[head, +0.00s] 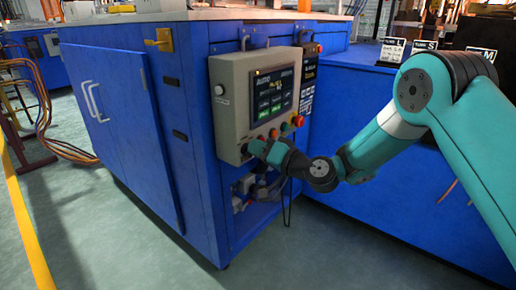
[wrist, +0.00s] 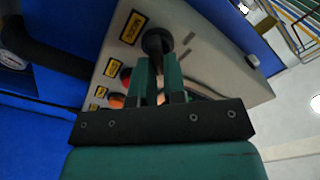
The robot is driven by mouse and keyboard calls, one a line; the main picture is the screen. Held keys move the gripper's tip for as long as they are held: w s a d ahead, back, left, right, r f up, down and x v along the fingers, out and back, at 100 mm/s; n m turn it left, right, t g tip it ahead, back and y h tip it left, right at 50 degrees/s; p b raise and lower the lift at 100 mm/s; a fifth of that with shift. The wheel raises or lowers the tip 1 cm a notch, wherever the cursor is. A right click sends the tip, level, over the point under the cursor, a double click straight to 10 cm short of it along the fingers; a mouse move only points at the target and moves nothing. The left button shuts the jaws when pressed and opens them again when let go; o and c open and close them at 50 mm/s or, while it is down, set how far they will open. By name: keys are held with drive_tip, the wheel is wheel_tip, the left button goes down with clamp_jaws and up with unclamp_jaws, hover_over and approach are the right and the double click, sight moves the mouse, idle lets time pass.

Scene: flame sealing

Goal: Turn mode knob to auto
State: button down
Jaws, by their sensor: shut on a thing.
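The black mode knob (wrist: 157,41) sits on the beige control panel (wrist: 205,60), beside a yellow label (wrist: 133,27) whose text is hard to read. My gripper (wrist: 157,64) reaches up to the panel face, its two green fingers close together and shut on the knob. In the head view, my gripper (head: 255,147) is at the lower left part of the panel (head: 229,130), and it hides most of the knob. The knob's exact pointing direction cannot be told.
A screen (head: 273,93) is above my gripper. A red button (wrist: 126,74) and an orange button (wrist: 117,100) sit close beside my fingers. A white knob (head: 219,90) is at the panel's upper left. Cables and fittings (head: 243,190) are below the panel on the blue cabinet.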

drive_tip(key=c, duration=1.2)
unclamp_jaws()
drive_tip(key=b+v, duration=0.9)
drive_tip(key=v, duration=0.8)
drive_tip(key=shift+s+d, duration=0.1)
drive_tip(key=shift+d, duration=0.1)
